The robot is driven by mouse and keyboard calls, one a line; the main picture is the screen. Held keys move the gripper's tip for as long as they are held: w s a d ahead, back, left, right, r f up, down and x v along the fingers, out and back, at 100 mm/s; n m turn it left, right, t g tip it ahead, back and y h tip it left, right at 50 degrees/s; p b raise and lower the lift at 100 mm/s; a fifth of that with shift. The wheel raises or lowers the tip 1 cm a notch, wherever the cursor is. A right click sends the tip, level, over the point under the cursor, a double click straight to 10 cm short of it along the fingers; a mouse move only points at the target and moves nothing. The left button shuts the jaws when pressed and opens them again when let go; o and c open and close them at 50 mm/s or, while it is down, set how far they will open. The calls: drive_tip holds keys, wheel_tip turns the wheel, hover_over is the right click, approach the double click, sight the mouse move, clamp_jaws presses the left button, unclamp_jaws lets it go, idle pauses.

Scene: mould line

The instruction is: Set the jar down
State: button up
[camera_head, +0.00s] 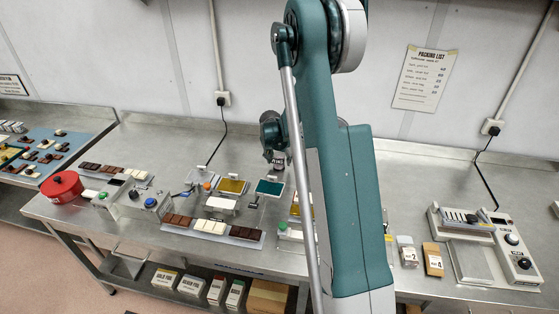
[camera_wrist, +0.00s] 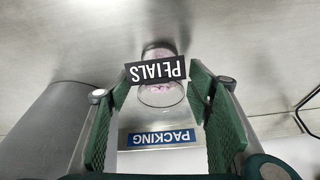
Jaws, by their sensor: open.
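The jar (camera_wrist: 160,95) is clear glass with some pink inside and a black label reading PETALS, upside down in the wrist view. It shows against the steel surface (camera_wrist: 120,40), between the tips of my gripper (camera_wrist: 160,84). The two green ridged fingers are spread apart, one on each side of the jar. Whether either finger touches it, I cannot tell.
A blue PACKING sign (camera_wrist: 160,137) shows beyond the jar. Bare steel lies behind the plates.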

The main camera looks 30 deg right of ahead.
drive_tip(key=shift+v, duration=5.85)
drive_tip(key=s+a+r+n+t+y, duration=0.15)
drive_tip(key=s+a+r+n, duration=0.35)
drive_tip(key=s+a+r, duration=1.3)
drive_tip(key=s+a+n+t+y, duration=0.1)
drive_tip(key=s+a+n, duration=0.2)
drive_tip(key=s+a, duration=0.5)
drive_tip(key=s+a+n+t+y, duration=0.1)
drive_tip(key=s+a+n+t, duration=0.1)
drive_tip(key=s+a, duration=0.6)
drive_tip(key=shift+s+f+n, duration=0.35)
drive_tip(key=shift+s+n, duration=0.15)
drive_tip(key=shift+s, duration=2.6)
